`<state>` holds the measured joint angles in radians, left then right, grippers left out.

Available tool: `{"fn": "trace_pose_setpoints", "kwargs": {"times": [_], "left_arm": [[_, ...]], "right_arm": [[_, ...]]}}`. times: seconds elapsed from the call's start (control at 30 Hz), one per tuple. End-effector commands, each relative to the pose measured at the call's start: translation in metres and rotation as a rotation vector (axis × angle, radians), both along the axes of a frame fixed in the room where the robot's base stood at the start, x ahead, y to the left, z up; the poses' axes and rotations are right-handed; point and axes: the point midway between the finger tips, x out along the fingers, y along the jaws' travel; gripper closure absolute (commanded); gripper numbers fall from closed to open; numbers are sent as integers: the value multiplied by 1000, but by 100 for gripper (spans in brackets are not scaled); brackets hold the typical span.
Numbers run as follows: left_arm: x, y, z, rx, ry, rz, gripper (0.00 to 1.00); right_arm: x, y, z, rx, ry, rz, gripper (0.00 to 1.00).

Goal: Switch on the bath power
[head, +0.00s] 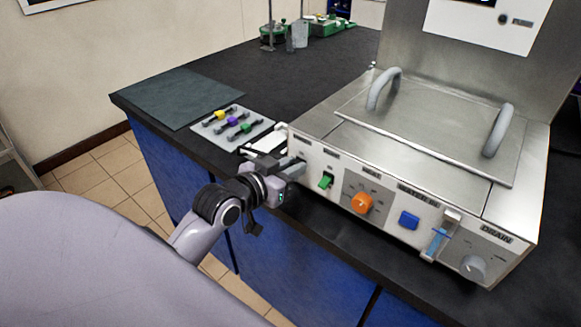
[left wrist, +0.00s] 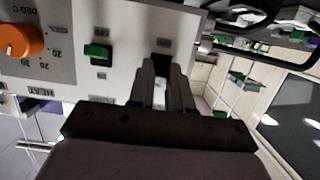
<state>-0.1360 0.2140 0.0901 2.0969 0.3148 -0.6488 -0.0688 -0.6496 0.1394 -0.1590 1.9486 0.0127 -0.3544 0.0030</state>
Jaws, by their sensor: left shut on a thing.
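The steel bath (head: 430,150) stands on the dark bench with its control panel facing me. My left gripper (head: 296,164) is at the left end of that panel, its fingers pointing at it. In the left wrist view, the fingertips (left wrist: 162,66) are close together at a dark switch (left wrist: 161,59) on the panel and shut on it. The fingers cover part of this switch, so its position cannot be told. A green switch (head: 326,181) sits just right of the gripper; it also shows in the left wrist view (left wrist: 97,53). My right gripper is not in view.
An orange heat knob (head: 362,203), a blue button (head: 409,220) and a grey drain knob (head: 473,268) lie further right on the panel. A tray (head: 214,131) with coloured-grip tools lies left of the bath. A dark mat (head: 180,98) is beyond it.

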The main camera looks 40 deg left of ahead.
Motion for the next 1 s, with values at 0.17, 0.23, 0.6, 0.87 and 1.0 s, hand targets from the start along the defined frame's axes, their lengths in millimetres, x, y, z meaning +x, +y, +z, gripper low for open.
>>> {"fn": "trace_pose_setpoints", "kwargs": {"times": [0.17,0.23,0.6,0.87,1.0], "left_arm": [[0,0,0,1,0,1,100],[0,0,0,1,0,1,74],[-1,0,0,1,0,0,55],[-25,2,5,2,2,0,55],[-45,4,10,1,1,0,55]], "right_arm": [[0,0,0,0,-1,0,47],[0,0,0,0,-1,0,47],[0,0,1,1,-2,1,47],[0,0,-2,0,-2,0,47],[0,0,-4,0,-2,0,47]]}}
